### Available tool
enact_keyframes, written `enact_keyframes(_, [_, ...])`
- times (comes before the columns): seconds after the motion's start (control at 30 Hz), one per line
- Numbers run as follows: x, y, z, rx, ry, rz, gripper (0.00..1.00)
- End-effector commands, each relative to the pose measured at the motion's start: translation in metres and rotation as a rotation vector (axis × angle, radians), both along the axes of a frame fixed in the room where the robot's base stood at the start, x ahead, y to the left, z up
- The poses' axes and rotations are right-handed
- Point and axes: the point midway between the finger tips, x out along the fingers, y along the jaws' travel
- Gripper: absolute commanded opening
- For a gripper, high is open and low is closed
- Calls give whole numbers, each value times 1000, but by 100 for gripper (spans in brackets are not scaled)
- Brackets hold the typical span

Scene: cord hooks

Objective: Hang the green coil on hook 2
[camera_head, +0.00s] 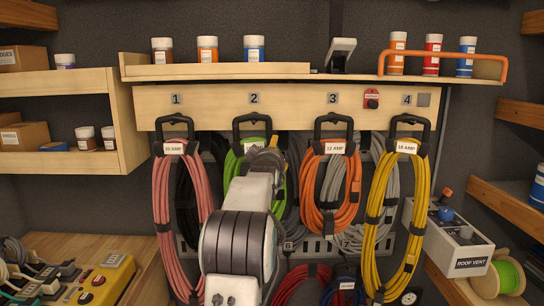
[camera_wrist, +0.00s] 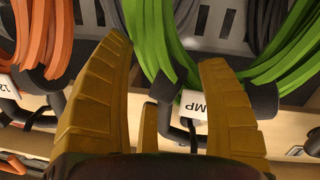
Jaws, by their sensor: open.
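The green coil (camera_head: 232,165) hangs below the number 2 plate (camera_head: 254,98), its black handle (camera_head: 252,118) up at hook 2. My arm covers much of the coil in the head view. In the wrist view, the green coil (camera_wrist: 180,40) runs down to a black strap and a white label marked "MP" (camera_wrist: 193,105). My gripper (camera_wrist: 165,55) is open, its ochre fingers on either side of the green strands and the label. Whether the fingers touch the coil I cannot tell. The hook itself is mostly hidden by the handle.
Grey and black cords hang behind. A shelf (camera_head: 220,70) with bottles is above. A grey vent box (camera_head: 450,240) stands right.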

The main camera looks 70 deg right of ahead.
Motion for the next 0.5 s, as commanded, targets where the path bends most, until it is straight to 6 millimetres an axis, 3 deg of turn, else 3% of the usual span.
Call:
enact_keyframes(0.27, [-1, 5, -2, 6, 3, 0, 67])
enact_keyframes(0.5, [-7, 29, 0, 4, 1, 1, 67])
